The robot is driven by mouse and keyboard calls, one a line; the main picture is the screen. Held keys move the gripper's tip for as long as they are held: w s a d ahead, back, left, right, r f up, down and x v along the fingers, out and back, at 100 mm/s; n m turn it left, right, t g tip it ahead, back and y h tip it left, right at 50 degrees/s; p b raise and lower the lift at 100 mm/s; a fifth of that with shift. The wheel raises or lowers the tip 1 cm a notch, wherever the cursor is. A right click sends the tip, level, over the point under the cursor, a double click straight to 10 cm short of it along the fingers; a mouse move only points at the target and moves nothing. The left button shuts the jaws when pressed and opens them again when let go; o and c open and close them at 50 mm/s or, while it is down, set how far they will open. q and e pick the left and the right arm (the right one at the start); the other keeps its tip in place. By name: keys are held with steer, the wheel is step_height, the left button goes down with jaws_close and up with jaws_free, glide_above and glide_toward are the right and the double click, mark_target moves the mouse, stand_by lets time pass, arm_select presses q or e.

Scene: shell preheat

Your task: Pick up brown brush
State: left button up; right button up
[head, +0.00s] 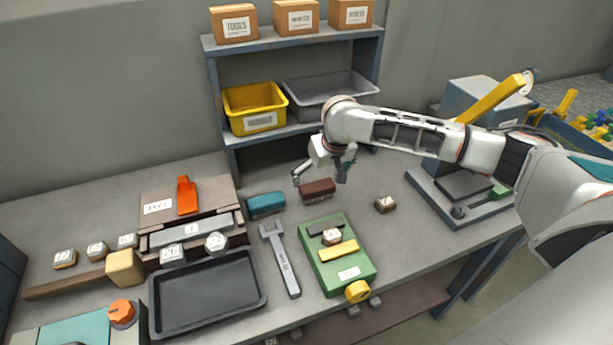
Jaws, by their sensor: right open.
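The brown brush (318,190) lies on the grey workbench, behind the green fixture and right of a teal brush (265,203). It is dark red-brown, with bristles showing along its lower front side. My right gripper (320,179) comes in from the right and is above the brown brush. Its fingers are spread, one to the left and one to the right of the brush's upper side. The gripper is open and empty. Whether its fingertips touch the brush cannot be told. My left gripper is not in view.
A green fixture (356,279) and a wrench (280,258) lie in front. A shelf (222,75) with a yellow bin (254,106) and a grey bin stands behind. A black tray (207,290) is front left.

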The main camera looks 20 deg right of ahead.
mark_target(318, 185)
steer(key=shift+w, duration=0.25)
steer(key=shift+s+x, duration=0.15)
steer(key=shift+x, duration=0.55)
steer(key=shift+s+x, duration=0.15)
steer(key=shift+x, duration=3)
steer(key=shift+d, duration=0.1)
steer(key=c, duration=1.3)
